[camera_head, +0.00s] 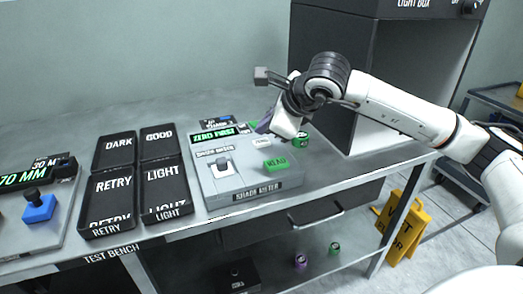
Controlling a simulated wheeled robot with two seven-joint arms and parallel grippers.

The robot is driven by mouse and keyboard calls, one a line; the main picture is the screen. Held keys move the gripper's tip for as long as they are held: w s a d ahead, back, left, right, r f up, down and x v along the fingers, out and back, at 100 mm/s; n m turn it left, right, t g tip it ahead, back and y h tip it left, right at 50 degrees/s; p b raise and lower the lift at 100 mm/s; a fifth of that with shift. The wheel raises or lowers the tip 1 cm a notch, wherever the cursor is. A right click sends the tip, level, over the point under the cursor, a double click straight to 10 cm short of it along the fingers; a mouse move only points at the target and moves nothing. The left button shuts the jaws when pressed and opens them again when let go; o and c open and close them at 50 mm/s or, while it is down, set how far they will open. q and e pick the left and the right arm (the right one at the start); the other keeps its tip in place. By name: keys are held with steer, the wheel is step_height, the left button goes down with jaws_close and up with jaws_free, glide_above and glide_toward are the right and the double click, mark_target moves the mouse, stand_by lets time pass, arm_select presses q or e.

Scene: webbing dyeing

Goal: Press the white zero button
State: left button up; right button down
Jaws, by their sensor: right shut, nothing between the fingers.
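The white zero button (262,141) is a small white block on top of the grey shade meter (222,187), right of centre and just below the green-lit display. My right gripper (264,126) reaches in from the right and points down just behind the white button. Its fingers are shut and empty. I cannot tell whether the fingertips touch the meter. The green read button (276,163) lies in front of the white one. The display (220,133) reads "ZERO FIRST". My left gripper is not in view.
Black trays labelled dark, good, retry and light (158,136) stand left of the meter. Farther left is a device with a blue block (39,208). A green can (301,139) stands behind right of the meter. The light box (376,80) rises behind my right arm.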

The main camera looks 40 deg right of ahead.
steer(key=shift+f, duration=0.2)
stand_by(1.7)
steer(key=shift+f+b, duration=0.45)
steer(key=shift+b, duration=0.2)
steer(key=shift+f+b, duration=0.5)
steer(key=shift+b, duration=0.1)
stand_by(0.6)
stand_by(0.3)
steer(key=shift+r+p, duration=0.5)
steer(key=shift+r, duration=0.4)
